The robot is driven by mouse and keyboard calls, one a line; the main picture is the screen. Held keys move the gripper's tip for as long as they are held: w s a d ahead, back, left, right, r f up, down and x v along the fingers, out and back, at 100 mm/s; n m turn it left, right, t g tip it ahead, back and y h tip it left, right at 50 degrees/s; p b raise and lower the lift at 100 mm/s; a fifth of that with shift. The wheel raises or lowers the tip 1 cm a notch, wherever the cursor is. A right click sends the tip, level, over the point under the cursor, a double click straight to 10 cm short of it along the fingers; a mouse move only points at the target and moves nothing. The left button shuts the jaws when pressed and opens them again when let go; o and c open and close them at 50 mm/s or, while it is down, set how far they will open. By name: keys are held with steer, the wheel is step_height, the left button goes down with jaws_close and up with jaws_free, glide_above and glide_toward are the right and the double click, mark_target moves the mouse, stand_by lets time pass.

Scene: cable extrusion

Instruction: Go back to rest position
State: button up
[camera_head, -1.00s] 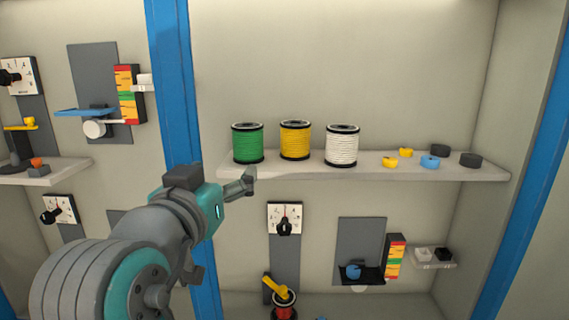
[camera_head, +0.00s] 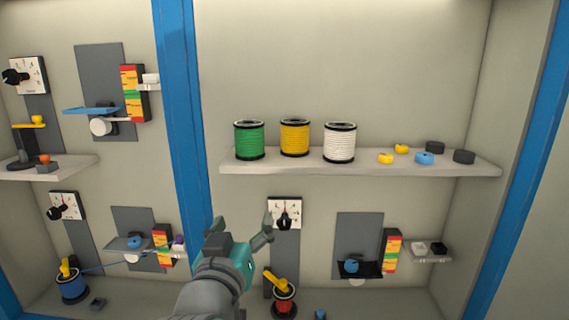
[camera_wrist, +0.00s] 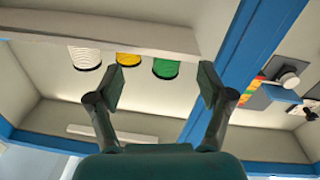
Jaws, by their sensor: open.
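My gripper (camera_head: 264,238) is in front of the cabinet, below the left part of the upper shelf and near a dial panel. In the wrist view my gripper (camera_wrist: 160,88) has its two fingers spread wide with nothing between them. Beyond the fingers show the undersides of a white spool (camera_wrist: 85,57), a yellow spool (camera_wrist: 128,59) and a green spool (camera_wrist: 166,68). In the head view the green spool (camera_head: 249,140), yellow spool (camera_head: 295,138) and white spool (camera_head: 340,143) stand upright on the shelf (camera_head: 290,168).
Blue posts (camera_head: 180,120) divide the cabinet. Small yellow, blue and dark rings lie on the shelf's right part. Below it are a dial (camera_head: 285,213), a red spool (camera_head: 285,300) with a yellow lever and a grey panel (camera_head: 358,235). A blue spool (camera_head: 72,285) stands at lower left.

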steer(key=s+d+f+n+y, duration=0.15)
steer(key=d+f, duration=0.25)
steer(key=f, duration=0.5)
steer(key=s+d+f+n+y, duration=0.1)
steer(key=d+f+n, duration=0.15)
steer(key=f, duration=0.75)
steer(key=s+d+f+g+y, duration=0.1)
steer(key=s+d+f, duration=0.3)
steer(key=s+f, duration=0.15)
steer(key=s+d+f+g, duration=0.1)
steer(key=s+d+f, duration=0.3)
steer(key=f, duration=0.3)
steer(key=s+d+f+g, duration=0.1)
steer(key=s+d+f, duration=0.2)
steer(key=s, duration=0.4)
steer(key=s+d+f, duration=0.3)
steer(key=s+f, duration=0.1)
steer(key=s, duration=0.3)
steer(key=s+d+r+m, duration=0.1)
steer(key=s+d+m, duration=0.1)
steer(key=s, duration=0.6)
steer(key=s+d+r+m+h, duration=0.1)
steer(key=s+d+m, duration=0.1)
steer(key=s, duration=0.7)
steer(key=shift+s+d+r+m, duration=0.3)
steer(key=shift+d+m, duration=0.1)
steer(key=shift+d, duration=0.2)
steer(key=shift+h, duration=0.25)
